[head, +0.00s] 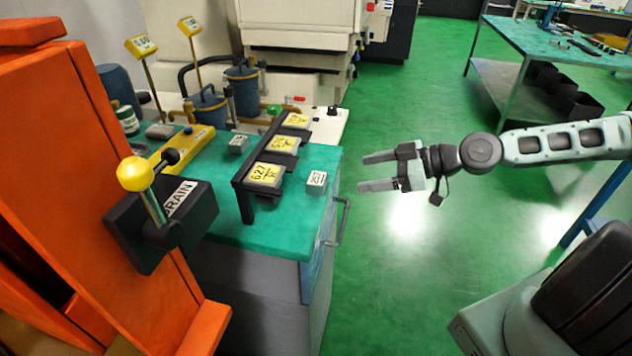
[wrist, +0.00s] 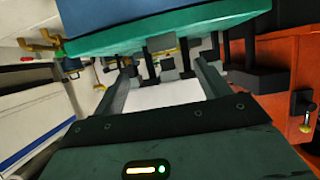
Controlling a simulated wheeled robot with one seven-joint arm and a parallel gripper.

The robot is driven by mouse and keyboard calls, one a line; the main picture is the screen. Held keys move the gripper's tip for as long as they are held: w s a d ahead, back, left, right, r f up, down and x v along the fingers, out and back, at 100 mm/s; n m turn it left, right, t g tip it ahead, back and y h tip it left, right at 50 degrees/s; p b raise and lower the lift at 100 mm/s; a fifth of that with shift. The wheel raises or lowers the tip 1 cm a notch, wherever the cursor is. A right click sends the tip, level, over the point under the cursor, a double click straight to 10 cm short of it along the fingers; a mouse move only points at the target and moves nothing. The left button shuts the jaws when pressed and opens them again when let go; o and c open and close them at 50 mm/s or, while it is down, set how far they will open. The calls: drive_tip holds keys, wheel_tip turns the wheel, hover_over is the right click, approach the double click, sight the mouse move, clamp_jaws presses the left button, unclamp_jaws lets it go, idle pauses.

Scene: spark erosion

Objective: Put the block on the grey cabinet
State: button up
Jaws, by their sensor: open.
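A small grey block (head: 316,180) with a white labelled top sits on the teal worktop near its right edge. A second small grey block (head: 238,143) lies further left, behind the dark rack. My gripper (head: 363,172) is open and empty, right of the worktop edge, with its fingers pointing left toward the nearer block and apart from it. In the wrist view a grey block (wrist: 162,43) shows at the teal edge, ahead of the open fingers. The cabinet (head: 255,300) under the teal top has a dark grey front and a blue side.
The dark rack (head: 247,190) holds yellow-labelled blocks beside the nearer block. An orange machine frame (head: 75,160) with a yellow-knobbed lever (head: 135,174) stands at left. A handle (head: 342,222) sticks out from the cabinet side. Green floor is clear below my gripper. A teal bench (head: 540,45) stands back right.

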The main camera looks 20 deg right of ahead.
sight(320, 178)
drive_tip(key=p+x, duration=0.1)
drive_tip(key=x, duration=0.6)
drive_tip(key=shift+w+a+f, duration=0.1)
drive_tip(key=shift+a, duration=0.1)
drive_tip(key=x, duration=0.1)
drive_tip(key=p+x, duration=0.1)
drive_tip(key=x, duration=0.2)
drive_tip(key=shift+a+r+p, duration=0.3)
drive_tip(key=shift+a+p, duration=0.1)
drive_tip(key=shift+a, duration=0.05)
drive_tip(key=shift+w+a+f, duration=0.2)
drive_tip(key=shift+a+f, duration=0.1)
drive_tip(key=c, duration=1.5)
drive_tip(key=shift+r, duration=0.1)
